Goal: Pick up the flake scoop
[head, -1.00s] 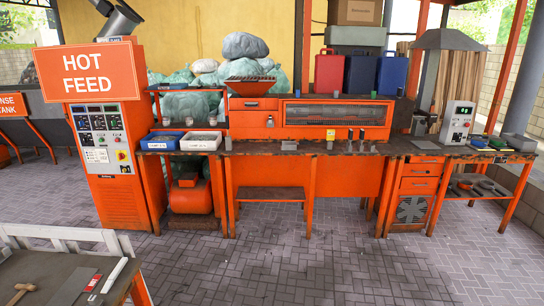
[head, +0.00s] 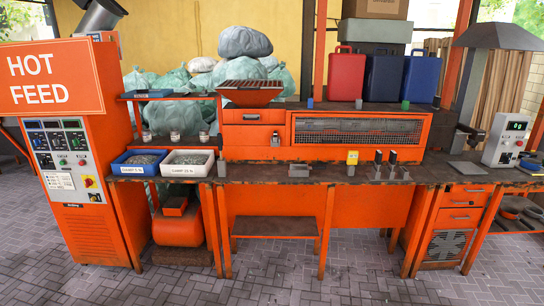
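I cannot make out the flake scoop with certainty. A small dark flat object (head: 299,170) lies on the orange workbench (head: 250,176) in front of the machine, but it is too small to identify. A blue tray (head: 119,168) and a white tray (head: 168,168) stand side by side at the bench's left end. Both hold grey flake-like material, and no scoop is clearly visible in them. My gripper is not in view.
The HOT FEED cabinet (head: 88,200) stands left of the bench. An orange machine (head: 250,137) with a hopper (head: 251,93) sits along the bench's back. Small upright tools (head: 391,160) stand right of centre. The paved floor (head: 330,285) in front is clear.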

